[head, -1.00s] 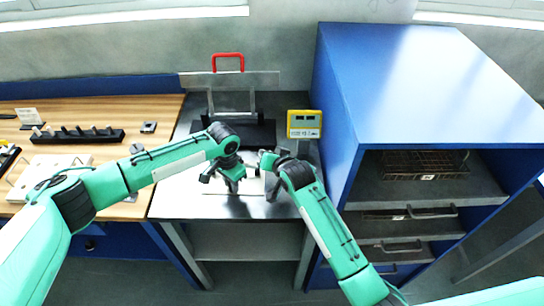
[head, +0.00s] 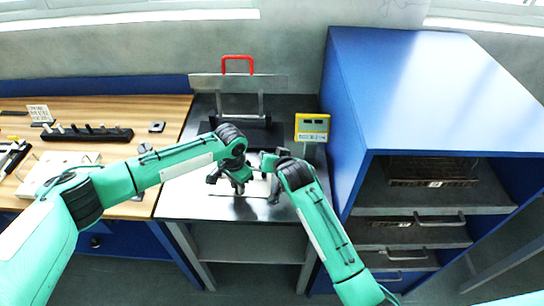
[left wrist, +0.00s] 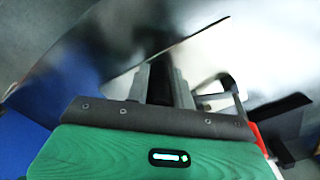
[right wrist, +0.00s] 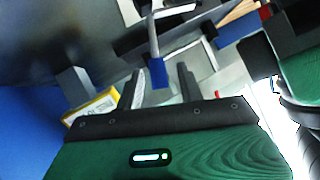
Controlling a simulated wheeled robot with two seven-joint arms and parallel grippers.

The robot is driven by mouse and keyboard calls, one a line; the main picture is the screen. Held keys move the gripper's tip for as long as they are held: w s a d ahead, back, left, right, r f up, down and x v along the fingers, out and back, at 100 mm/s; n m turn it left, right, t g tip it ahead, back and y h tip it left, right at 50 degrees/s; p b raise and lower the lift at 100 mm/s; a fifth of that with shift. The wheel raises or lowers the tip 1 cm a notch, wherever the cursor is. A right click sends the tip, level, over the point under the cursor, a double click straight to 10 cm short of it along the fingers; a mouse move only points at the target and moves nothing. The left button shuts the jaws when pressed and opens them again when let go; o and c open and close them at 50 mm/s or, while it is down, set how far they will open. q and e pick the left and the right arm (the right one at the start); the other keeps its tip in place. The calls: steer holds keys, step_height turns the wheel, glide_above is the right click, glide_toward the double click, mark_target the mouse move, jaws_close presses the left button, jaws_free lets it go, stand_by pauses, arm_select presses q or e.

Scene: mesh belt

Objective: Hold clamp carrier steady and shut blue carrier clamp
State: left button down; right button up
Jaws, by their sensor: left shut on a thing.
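In the head view my left gripper (head: 240,184) is low over the steel table and shut; what it grips is mostly hidden, apparently the clamp carrier. In the left wrist view its fingers (left wrist: 167,84) are close together, with a dark bent bar (left wrist: 228,88) just right of them. My right gripper (head: 272,190) is close on its right in the head view. In the right wrist view its fingers (right wrist: 161,88) are apart and open. A blue clamp tip (right wrist: 158,72) on a metal rod shows between them, not visibly gripped. A pale grey frame (right wrist: 200,55) lies behind.
A stand with a red handle (head: 238,58) is at the back of the steel table (head: 190,205). A yellow display box (head: 312,128) is at its right, beside a blue cabinet (head: 345,130). A wooden bench (head: 120,107) with a black rack (head: 87,134) is at left.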

steer(key=v, duration=1.2)
steer(key=shift+r, duration=0.1)
